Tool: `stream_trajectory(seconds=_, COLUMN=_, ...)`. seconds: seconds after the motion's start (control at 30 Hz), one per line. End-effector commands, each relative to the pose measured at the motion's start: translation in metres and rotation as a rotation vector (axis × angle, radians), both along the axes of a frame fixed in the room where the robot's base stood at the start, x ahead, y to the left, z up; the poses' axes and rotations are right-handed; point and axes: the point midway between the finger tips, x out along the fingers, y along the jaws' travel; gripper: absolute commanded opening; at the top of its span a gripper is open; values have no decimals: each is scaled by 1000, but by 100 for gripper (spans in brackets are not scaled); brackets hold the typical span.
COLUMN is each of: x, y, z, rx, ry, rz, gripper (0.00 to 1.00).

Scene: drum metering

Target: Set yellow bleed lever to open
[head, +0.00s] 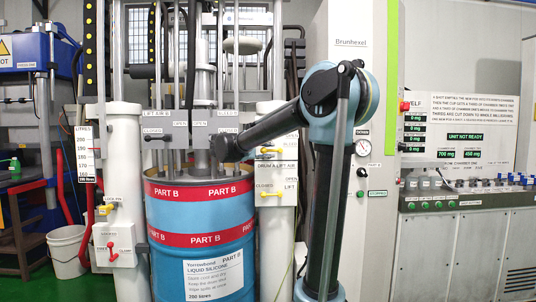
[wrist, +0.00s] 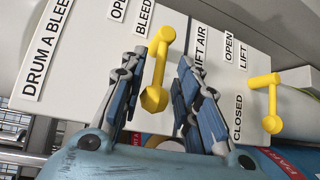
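A yellow bleed lever (wrist: 157,72) stands on a white panel in the wrist view, beside labels with "BLEED" and "OPEN". My gripper (wrist: 163,75) is open, with one blue-grey finger on each side of this lever. A gap shows on both sides, and I see no clear contact. A second yellow lever (wrist: 271,100) sits to the right by the "CLOSED" and "OPEN LIFT" labels, outside the fingers. In the head view, the upper yellow lever (head: 270,150) and lower yellow lever (head: 276,193) show right of the drum. My fingers cannot be made out there.
A blue drum (head: 197,212) with red "PART B" bands stands left of the lever panel (head: 275,175). A red lever (head: 112,252) is on a box further left. A tall white cabinet (head: 370,230) stands to the right.

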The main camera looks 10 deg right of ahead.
Motion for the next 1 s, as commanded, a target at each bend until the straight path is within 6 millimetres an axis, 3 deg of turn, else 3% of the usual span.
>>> stream_trajectory(seconds=0.27, x=0, y=3, z=0, rx=0, ry=0, rz=5, gripper=30)
stream_trajectory(seconds=0.4, x=0, y=4, z=0, rx=0, ry=0, rz=6, gripper=0)
stream_trajectory(seconds=1.0, x=-1, y=16, z=3, rx=55, ry=-3, rz=22, gripper=0)
